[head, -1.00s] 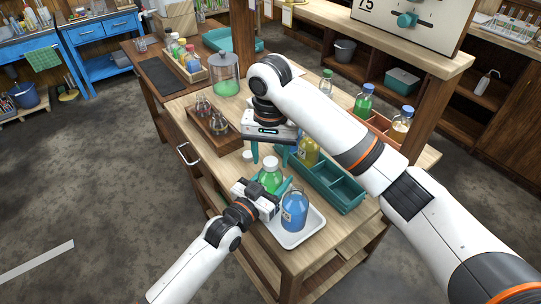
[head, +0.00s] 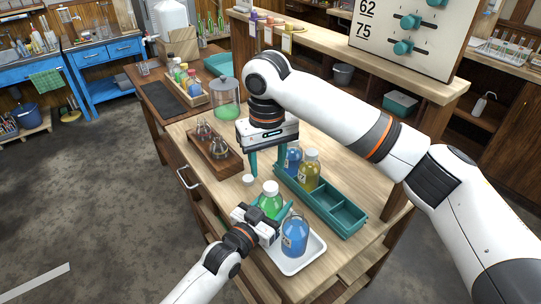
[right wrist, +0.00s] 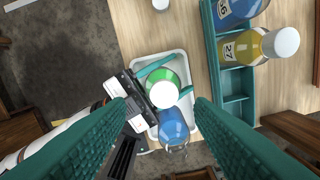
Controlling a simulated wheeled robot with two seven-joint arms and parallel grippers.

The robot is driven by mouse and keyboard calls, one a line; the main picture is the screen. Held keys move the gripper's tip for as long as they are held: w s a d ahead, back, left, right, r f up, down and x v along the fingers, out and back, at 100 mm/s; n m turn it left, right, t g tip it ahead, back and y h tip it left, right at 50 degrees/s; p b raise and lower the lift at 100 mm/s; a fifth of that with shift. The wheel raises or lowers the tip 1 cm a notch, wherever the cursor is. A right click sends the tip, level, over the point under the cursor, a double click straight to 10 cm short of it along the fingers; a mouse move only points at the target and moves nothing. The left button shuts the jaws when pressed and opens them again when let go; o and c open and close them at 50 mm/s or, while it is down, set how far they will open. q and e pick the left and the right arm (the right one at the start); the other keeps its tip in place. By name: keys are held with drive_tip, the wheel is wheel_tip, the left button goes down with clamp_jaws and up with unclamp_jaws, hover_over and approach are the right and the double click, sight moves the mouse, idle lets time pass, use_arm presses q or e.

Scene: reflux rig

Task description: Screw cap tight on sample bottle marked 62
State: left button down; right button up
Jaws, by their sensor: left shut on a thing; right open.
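A bottle of green liquid with a white cap (head: 270,187) stands at the white tray (head: 290,265); its white cap also shows in the right wrist view (right wrist: 163,95). No number on it is readable. My left gripper (head: 268,217) is shut on this green bottle from the near left side. A blue bottle (head: 295,238) stands in the tray beside it, its neck seemingly uncapped. A loose white cap (head: 249,178) lies on the table. My right gripper (head: 268,164) is open and empty, pointing down above and behind the green bottle, apart from it.
A teal divided rack (head: 335,212) holds a blue bottle (head: 292,158) and a yellow bottle (head: 310,172) marked 27. A wooden rack with flasks (head: 215,150) stands left. A panel showing 62 and 75 (head: 405,35) stands behind. My right arm hides part of the table.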

sight(271, 186)
drive_tip(key=n, duration=0.2)
drive_tip(key=r+n, duration=0.1)
drive_tip(key=n, duration=0.1)
drive_tip(key=shift+d+r, duration=0.1)
drive_tip(key=shift+d, duration=0.05)
drive_tip(key=n, duration=0.3)
drive_tip(key=shift+d+r, duration=0.15)
drive_tip(key=shift+r, duration=0.1)
drive_tip(key=shift+f, duration=0.1)
drive_tip(key=shift+f, duration=3.9)
drive_tip(key=c, duration=1)
